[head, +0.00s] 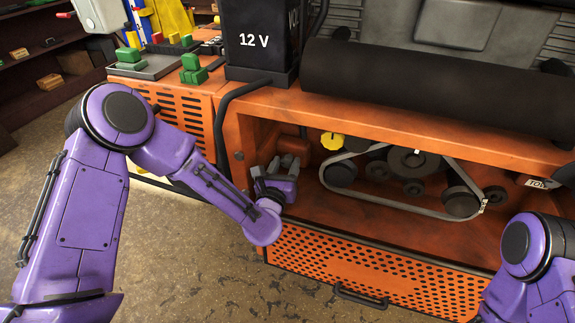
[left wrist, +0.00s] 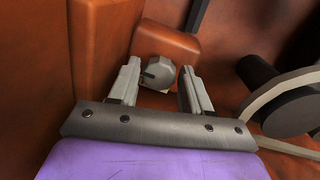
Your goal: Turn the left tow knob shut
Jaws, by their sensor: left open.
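A grey knob (left wrist: 159,72) with a notched face sits on an orange block (left wrist: 168,42) in the left wrist view. My left gripper (head: 284,163) is inside the left end of the orange machine bay in the head view. Its jaws are open, with one finger on each side of the grey knob. I cannot tell whether either finger touches it. In the head view the fingers largely hide the knob. My right arm shows at the right edge, but its gripper is out of view.
A yellow knob (head: 332,142) stands right of my left gripper. A belt (head: 400,207) runs around dark pulleys in the bay. A perforated orange panel (head: 375,272) lies below, and a black 12 V box (head: 262,45) stands above. A TOW label (head: 537,183) is at the right.

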